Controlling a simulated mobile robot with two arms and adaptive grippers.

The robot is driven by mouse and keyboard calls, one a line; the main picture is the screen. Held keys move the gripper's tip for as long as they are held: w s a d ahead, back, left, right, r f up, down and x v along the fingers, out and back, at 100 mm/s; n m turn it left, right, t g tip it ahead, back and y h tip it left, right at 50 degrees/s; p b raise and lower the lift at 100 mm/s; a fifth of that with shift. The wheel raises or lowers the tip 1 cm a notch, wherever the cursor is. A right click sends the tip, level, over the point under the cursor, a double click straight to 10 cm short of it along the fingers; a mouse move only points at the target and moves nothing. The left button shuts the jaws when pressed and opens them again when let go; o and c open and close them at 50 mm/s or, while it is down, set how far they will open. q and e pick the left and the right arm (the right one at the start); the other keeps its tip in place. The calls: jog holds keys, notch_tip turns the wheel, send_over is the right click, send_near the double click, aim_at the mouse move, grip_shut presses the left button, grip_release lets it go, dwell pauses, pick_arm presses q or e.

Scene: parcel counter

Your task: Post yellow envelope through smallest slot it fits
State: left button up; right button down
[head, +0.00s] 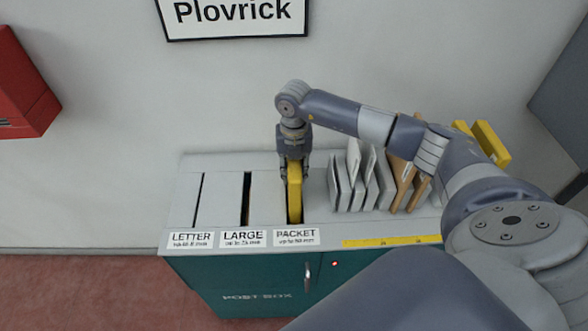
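My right gripper (294,170) points down over the post box top and is shut on a yellow envelope (295,198). The envelope is upright and thick, edge-on to the head view. It is at the PACKET slot, the rightmost and widest slot. I cannot tell how far its lower edge is inside. The LARGE slot (246,198) is to its left, and the narrow LETTER slot (199,199) is furthest left. The labels LETTER (191,239), LARGE (243,238) and PACKET (296,236) are along the front edge. My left gripper is not in view.
White envelopes (343,185) and brown envelopes (402,180) stand upright right of the slots. More yellow pieces (491,143) show behind my arm. A yellow ruler strip (392,241) lies along the front edge. A red box (22,85) hangs on the left wall.

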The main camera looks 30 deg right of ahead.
jog(key=c, duration=1.2)
grip_release()
notch_tip(320, 180, up, 12)
jog(key=shift+r, duration=0.1)
jog(key=shift+s+f, duration=0.1)
jog(key=shift+f, duration=0.1)
